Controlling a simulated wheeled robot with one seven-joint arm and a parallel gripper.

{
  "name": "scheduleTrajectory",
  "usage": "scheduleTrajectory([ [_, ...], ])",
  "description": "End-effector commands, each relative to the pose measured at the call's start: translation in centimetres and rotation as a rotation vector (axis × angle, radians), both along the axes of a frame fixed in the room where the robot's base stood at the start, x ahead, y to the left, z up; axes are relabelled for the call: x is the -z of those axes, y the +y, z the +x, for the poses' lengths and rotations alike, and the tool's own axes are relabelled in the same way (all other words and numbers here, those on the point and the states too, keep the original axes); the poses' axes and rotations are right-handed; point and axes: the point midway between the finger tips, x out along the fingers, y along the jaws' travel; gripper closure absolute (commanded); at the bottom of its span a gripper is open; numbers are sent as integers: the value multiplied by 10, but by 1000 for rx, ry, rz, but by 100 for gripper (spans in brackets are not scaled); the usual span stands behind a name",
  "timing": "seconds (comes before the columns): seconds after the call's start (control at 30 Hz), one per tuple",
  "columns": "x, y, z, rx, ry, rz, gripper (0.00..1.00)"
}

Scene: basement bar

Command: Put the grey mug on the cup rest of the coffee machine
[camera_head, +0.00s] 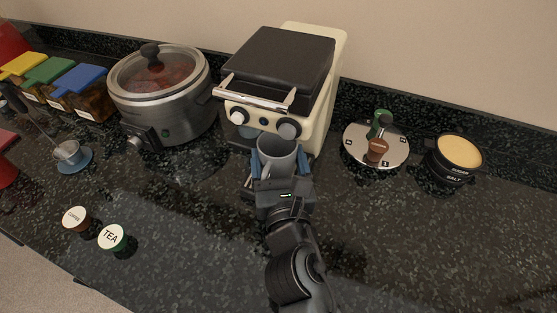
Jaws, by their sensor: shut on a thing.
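The grey mug (276,156) is held upright between the blue fingers of my gripper (277,165). My gripper is shut on it, at the front of the cream and black machine (279,75). The mug is just below the machine's two round knobs. The machine's cup rest is mostly hidden behind the mug and my gripper, so I cannot tell whether the mug touches it.
A slow cooker (163,95) stands left of the machine. A round disc with small knobs (376,145) and a dark pot (455,158) are on the right. Coffee and tea jars (112,238) stand front left. The counter at front right is clear.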

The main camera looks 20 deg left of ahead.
Motion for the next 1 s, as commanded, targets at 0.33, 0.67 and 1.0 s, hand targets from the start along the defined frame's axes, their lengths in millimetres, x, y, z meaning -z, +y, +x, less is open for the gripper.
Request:
scheduleTrajectory([
  [0.33,2,0,0,0,-2,1,64],
  [0.67,3,0,0,1,-1,1,0],
  [1.0,-1,-4,-6,0,0,0,0],
])
